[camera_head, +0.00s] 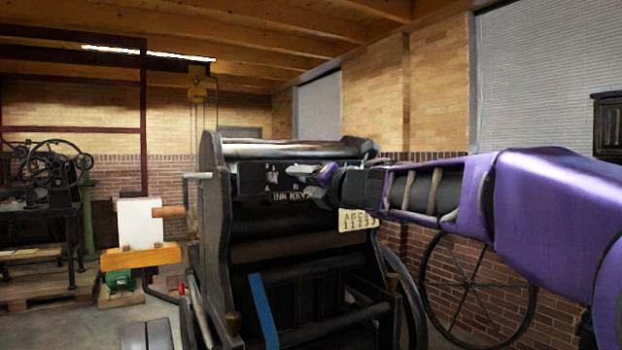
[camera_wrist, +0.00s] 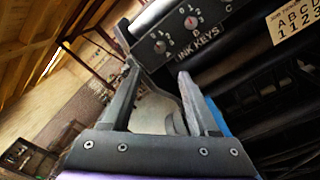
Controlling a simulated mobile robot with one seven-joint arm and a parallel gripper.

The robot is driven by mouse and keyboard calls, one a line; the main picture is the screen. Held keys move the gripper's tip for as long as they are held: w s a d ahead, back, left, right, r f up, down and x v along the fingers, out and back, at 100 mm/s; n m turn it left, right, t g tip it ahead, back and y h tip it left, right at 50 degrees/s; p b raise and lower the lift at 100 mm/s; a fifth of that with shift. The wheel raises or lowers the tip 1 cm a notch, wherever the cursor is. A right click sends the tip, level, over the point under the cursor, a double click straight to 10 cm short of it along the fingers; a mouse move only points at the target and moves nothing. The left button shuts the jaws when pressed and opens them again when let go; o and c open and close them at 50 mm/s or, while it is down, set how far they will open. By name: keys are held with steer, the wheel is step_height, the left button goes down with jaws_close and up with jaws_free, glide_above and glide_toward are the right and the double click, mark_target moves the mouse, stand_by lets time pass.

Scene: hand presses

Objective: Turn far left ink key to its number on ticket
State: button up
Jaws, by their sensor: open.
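The ink key panel (camera_head: 272,178) is on the upper front of the black hand press. The far left ink key (camera_wrist: 160,46) is a small dark round knob at the panel's left end; its exact setting is too small to read. Another key (camera_wrist: 190,21) with a red mark shows farther along. The cream ticket (camera_wrist: 292,20) reads A B C D over 1 1 2 3; it also shows in the head view (camera_head: 357,219). My gripper (camera_wrist: 157,72) is open and empty, apart from the keys. In the head view my gripper (camera_head: 318,184) covers the panel's right part.
The hand press (camera_head: 213,240) fills the middle, with a large spoked wheel (camera_head: 424,280) at its right. A blue strip (camera_head: 264,312) crosses its lower front. A white block (camera_head: 139,223) on an orange beam stands to the left. Another machine (camera_head: 48,185) is farther left.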

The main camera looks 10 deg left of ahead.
mark_target(273, 177)
steer(key=x, duration=1.3)
steer(key=shift+p+x, duration=0.45)
steer(key=shift+x, duration=0.5)
steer(key=shift+d, duration=0.1)
jaws_close()
